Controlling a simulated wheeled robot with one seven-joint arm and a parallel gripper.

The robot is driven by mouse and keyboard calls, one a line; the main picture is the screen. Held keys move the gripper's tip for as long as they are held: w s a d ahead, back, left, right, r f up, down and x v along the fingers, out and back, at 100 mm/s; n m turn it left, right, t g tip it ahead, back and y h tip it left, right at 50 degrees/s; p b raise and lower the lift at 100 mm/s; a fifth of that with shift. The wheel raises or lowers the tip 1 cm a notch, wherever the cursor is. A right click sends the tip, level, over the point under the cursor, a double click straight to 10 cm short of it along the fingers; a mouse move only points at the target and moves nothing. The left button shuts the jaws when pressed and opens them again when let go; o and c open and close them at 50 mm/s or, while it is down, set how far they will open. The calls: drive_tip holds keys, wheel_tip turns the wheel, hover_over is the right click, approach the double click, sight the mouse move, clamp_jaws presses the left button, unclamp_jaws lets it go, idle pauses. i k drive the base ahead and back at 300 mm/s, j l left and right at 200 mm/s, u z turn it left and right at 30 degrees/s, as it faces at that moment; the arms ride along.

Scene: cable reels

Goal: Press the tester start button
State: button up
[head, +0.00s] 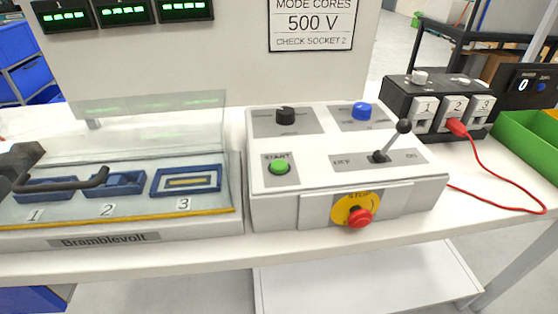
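The green start button (280,167), labelled START, sits on the left front of the white tester panel (320,193). Nothing covers it or touches it. To its right a black lever (392,140) stands between OFF and ON, leaning toward ON. A red stop button (358,217) on a yellow disc is on the front face.
A sign reads 500 V, CHECK SOCKET 2. A red lead (490,175) is plugged into socket 2 of the black box (435,95). A green bin (528,145) stands at right.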

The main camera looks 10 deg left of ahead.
sight(278, 166)
drive_tip(key=k+j, duration=0.15)
drive_tip(key=j, duration=0.9)
drive_tip(key=k+j+u, duration=0.1)
drive_tip(key=j, duration=0.95)
drive_tip(key=k+j+u, duration=0.1)
drive_tip(key=j, duration=0.9)
